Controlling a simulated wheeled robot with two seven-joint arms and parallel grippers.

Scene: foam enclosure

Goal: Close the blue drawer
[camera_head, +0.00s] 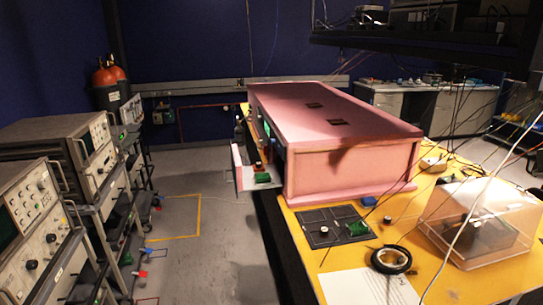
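A pink foam enclosure (350,175) stands on the yellow table. A pale pinkish drawer or tray (238,170) sticks out from its left side, past the table's edge. It holds a green piece (262,178) and a small dark round piece with a light top (258,166). More of the left side, with other pulled-out parts, is seen at a steep angle, and I cannot make it out clearly. I see no clearly blue drawer. Neither of my grippers is in view.
On the yellow table (450,275) lie a dark grid mat (322,214) with small parts, a black tape roll (391,259), a white sheet (366,288) and a clear box (482,222). Instrument racks (80,150) stand left. The grey floor (200,260) between is mostly open.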

